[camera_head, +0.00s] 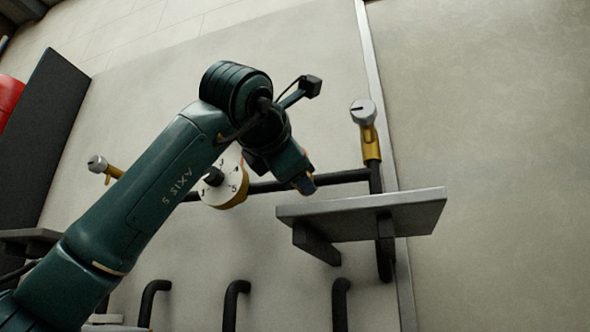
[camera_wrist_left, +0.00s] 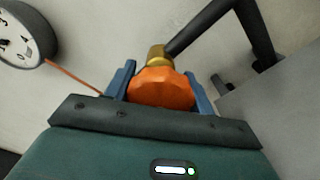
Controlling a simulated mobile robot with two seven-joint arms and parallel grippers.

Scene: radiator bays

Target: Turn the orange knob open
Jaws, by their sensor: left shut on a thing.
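The orange knob (camera_wrist_left: 162,88) sits on a brass fitting (camera_wrist_left: 157,55) at the end of a dark pipe, seen in the left wrist view. My left gripper (camera_wrist_left: 162,83) has its two blue fingers on either side of the knob and is shut on it. In the head view my left gripper (camera_head: 304,182) is by the dark horizontal pipe (camera_head: 340,177), left of the grey shelf. There the knob is mostly hidden behind my gripper and wrist. My right gripper is in neither view.
A round white gauge (camera_head: 225,180) with numbers is on the pipe behind my arm. A grey shelf (camera_head: 415,208) juts out close to the right of my gripper. Brass valves with grey caps stand at upper right (camera_head: 364,112) and left (camera_head: 97,164). Dark bent pipes (camera_head: 231,300) are below.

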